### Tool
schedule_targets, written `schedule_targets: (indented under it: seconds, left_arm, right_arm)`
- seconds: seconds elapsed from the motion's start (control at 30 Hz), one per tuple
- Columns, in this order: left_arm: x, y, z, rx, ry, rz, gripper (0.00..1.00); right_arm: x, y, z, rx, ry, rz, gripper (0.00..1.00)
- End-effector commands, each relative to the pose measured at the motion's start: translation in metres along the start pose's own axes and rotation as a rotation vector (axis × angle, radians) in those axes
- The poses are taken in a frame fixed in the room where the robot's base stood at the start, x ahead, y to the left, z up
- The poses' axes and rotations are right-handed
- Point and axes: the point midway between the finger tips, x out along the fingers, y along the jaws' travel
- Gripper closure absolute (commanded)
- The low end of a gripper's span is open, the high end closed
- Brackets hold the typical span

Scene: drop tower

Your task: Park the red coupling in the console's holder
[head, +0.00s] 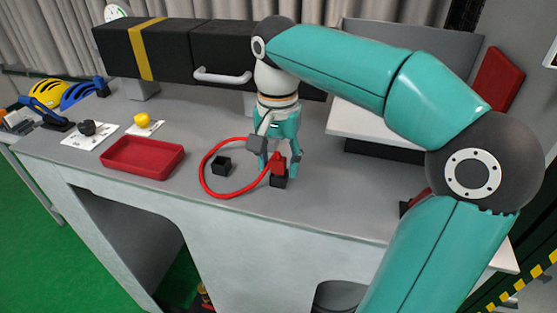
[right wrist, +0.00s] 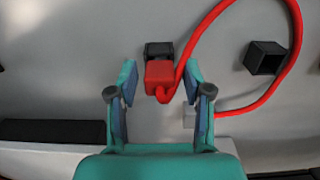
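The red coupling (head: 278,166) is on a small black block (head: 279,182) on the grey console top (head: 330,205). A red cable (head: 203,180) loops left from it. In the right wrist view, the coupling (right wrist: 159,74) is between the fingers of my right gripper (right wrist: 160,82), with the black block (right wrist: 158,49) just beyond it. The fingers are apart, with a gap on each side of the coupling. My right gripper (head: 277,155) points down there in the head view. A hollow black holder (head: 221,166), empty (right wrist: 266,57), stands inside the cable loop. My left gripper is not in view.
A red tray (head: 143,168) lies left of the loop. A yellow piece (head: 143,120), a dark knob-like piece (head: 87,128) and helmets (head: 80,95) are farther left. A long black box with a handle (head: 222,76) is behind. A white shelf (head: 370,125) is on the right.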

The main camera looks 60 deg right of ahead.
Motion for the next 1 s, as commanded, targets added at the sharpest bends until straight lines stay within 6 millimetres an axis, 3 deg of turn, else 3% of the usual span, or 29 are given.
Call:
schedule_targets:
  seconds: [0.4, 0.8, 1.0]
  left_arm:
    - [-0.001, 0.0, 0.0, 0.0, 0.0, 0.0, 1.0]
    - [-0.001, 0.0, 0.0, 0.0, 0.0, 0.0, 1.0]
    - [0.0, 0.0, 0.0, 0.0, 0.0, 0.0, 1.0]
  right_arm:
    - [-0.005, 0.0, 0.0, 0.0, 0.0, 0.0, 0.42]
    - [-0.058, -0.002, 0.0, -0.001, 0.001, -0.001, 0.42]
    - [-0.073, -0.001, 0.0, -0.001, 0.0, 0.0, 0.42]
